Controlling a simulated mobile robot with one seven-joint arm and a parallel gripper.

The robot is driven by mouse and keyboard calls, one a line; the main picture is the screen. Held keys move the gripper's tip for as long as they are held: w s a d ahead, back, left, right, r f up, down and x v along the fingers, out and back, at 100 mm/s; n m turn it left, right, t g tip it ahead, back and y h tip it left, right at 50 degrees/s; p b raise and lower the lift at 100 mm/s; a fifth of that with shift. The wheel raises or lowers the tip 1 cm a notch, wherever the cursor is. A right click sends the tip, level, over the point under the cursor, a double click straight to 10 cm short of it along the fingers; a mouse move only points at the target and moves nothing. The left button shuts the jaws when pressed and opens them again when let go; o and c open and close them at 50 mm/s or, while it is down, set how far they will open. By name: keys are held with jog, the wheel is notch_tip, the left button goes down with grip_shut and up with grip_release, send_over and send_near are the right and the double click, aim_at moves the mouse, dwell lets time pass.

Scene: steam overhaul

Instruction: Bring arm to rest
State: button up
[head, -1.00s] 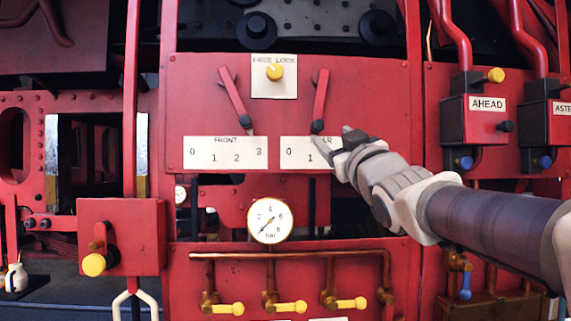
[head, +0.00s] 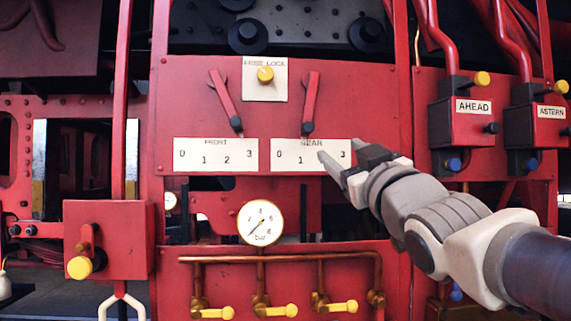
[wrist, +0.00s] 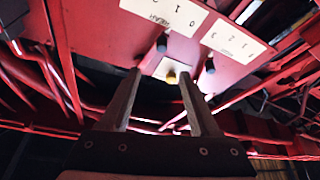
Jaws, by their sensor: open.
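My gripper (head: 338,149) is open and empty in front of the right part of the REAR scale plate (head: 290,157), hiding some of its numbers. The rear lever (head: 310,97), red with a black knob, hangs just left of and above the fingertips, apart from them in the picture. The front lever (head: 225,98) slants down right towards the 2–3 side of the FRONT scale plate (head: 215,157). In the wrist view my two fingers (wrist: 161,73) stand apart, with the yellow knob (wrist: 171,77) seen in the gap beyond them.
A pressure gauge (head: 260,223) and copper pipes with yellow-handled valves (head: 275,310) sit below the levers. The AHEAD box (head: 472,120) and ASTERN box (head: 540,125) stand right, above my arm. A red box (head: 110,240) with a yellow knob juts out at left.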

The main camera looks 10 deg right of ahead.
jog(key=shift+f, duration=0.1)
notch_tip(320, 180, down, 13)
jog(key=s+d+m+g+h, duration=0.1)
jog(key=d+m+g+h, duration=0.15)
jog(key=g, duration=0.25)
jog(key=s+a+f+m+g, duration=0.1)
jog(key=s+f+g, duration=0.4)
jog(key=s+f, duration=0.4)
jog(key=s+a+f+m+g, duration=0.2)
jog(key=s+f+g, duration=0.4)
jog(key=f, duration=1.1)
jog(key=s, duration=0.2)
jog(key=shift+s+a, duration=0.2)
jog(key=shift+s, duration=0.2)
jog(key=shift+f+h, duration=0.1)
jog(key=shift+h, duration=0.15)
